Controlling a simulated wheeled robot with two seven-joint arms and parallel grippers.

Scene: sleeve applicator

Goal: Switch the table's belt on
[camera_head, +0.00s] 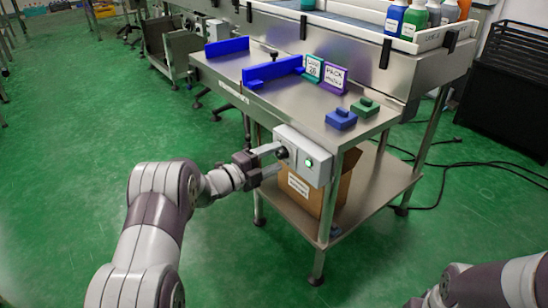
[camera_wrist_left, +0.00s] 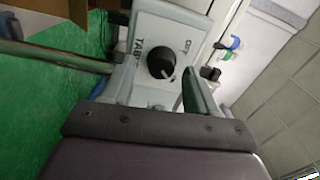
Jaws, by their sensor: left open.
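A grey control box (camera_head: 318,165) hangs at the near corner of the steel table (camera_head: 300,98). It carries a black rotary knob (camera_head: 282,152) and a lit green button (camera_head: 309,163). In the left wrist view the knob (camera_wrist_left: 161,62) sits on a pale panel (camera_wrist_left: 150,28) with upside-down lettering that appears to read TABLE and OFF. My left gripper (camera_head: 277,161) is open in front of the knob, its fingers pointing at the box. In the left wrist view the knob shows between the fingers of that gripper (camera_wrist_left: 157,82); I cannot tell whether they touch it.
Blue guides (camera_head: 272,71), small signs (camera_head: 334,78) and blue and green blocks (camera_head: 341,119) stand on the table. A cardboard box (camera_head: 299,190) sits on the lower shelf. Part of my right arm shows at lower right. Green floor is clear in front.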

